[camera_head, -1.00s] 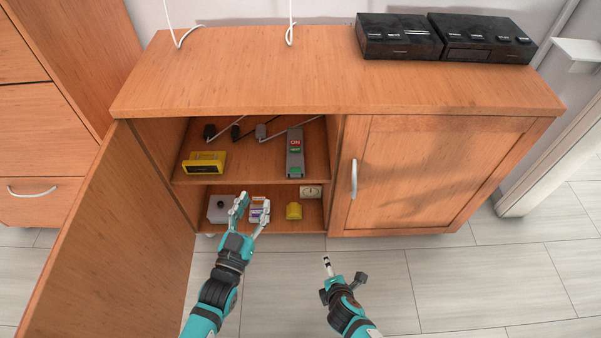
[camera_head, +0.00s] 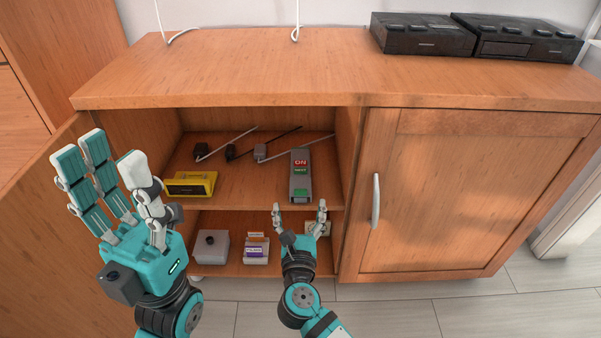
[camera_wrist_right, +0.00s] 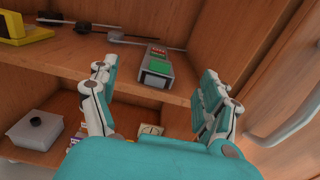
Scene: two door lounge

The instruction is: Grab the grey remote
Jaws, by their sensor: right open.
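The grey remote (camera_head: 300,176) has a red panel and a green panel. It lies on the upper shelf of the open cabinet, near the right side wall. In the right wrist view the grey remote (camera_wrist_right: 157,68) lies beyond my fingers, between them. My right gripper (camera_head: 299,207) is open and empty, just in front of and below the remote, apart from it. Its fingers show on both sides in the right wrist view (camera_wrist_right: 153,85). My left gripper (camera_head: 112,168) is open and empty, raised at the left in front of the open door.
A yellow device (camera_head: 190,183) and several antenna-like items (camera_head: 261,152) share the upper shelf (camera_head: 245,190). A grey box (camera_head: 211,246) and a small labelled box (camera_head: 256,250) stand below. The right door (camera_head: 450,200) is closed, with a handle (camera_head: 376,201).

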